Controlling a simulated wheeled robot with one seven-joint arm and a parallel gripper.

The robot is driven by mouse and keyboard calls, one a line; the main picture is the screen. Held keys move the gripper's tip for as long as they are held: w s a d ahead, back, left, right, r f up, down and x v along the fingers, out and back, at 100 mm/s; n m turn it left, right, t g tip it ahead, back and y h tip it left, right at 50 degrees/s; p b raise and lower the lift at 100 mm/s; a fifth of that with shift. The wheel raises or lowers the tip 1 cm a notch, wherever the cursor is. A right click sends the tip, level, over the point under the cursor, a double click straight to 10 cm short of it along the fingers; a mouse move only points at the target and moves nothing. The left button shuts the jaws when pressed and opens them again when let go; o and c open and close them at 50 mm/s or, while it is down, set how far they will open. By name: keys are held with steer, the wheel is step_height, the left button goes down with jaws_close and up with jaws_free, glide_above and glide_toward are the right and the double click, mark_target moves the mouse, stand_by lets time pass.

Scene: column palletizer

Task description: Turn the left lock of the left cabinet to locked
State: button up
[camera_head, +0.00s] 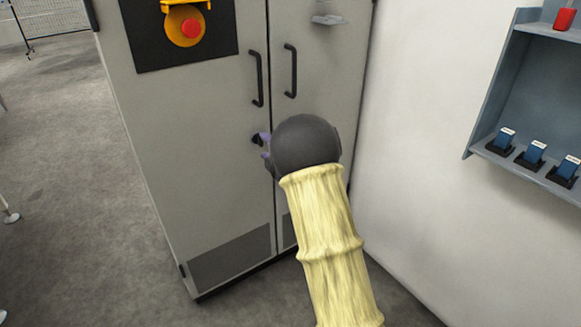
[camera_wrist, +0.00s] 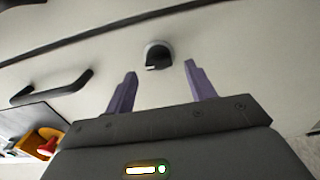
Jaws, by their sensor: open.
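The grey cabinet (camera_head: 190,130) has two doors with black upright handles. Its left lock (camera_head: 257,141) is a small dark knob on the left door, below the handle and close to the seam. In the wrist view the lock (camera_wrist: 157,55) is a dark knob in a round grey collar. My gripper (camera_head: 265,146) is at the lock's height, just right of it in the head view. In the wrist view its purple fingers (camera_wrist: 160,80) are open, with the lock beyond and between their tips. The fingers look apart from the knob. My wrist hides the right door's lower middle.
A red emergency button on a yellow mount (camera_head: 190,28) is on a black panel on the left door. A handle (camera_wrist: 52,88) shows left in the wrist view. A wall shelf (camera_head: 515,160) with several blue devices is at right.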

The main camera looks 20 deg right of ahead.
steer(key=p+v, duration=0.1)
steer(key=v, duration=1.3)
steer(key=shift+s+p, duration=0.35)
steer(key=shift+p, duration=0.05)
steer(key=shift+d, duration=0.15)
steer(key=s+a+f+m+g+h+p, duration=0.1)
steer(key=s+a+f+m+g+h, duration=0.15)
steer(key=s+m+g, duration=0.7)
steer(key=s+a+f+m+g+h+p, duration=0.1)
steer(key=s+a+f+m+g+h, duration=0.3)
steer(key=s+m, duration=0.9)
step_height(320, 180, up, 39)
steer(key=s+d+g+p, duration=0.1)
steer(key=p, duration=3.6)
steer(key=shift+n+y, duration=0.45)
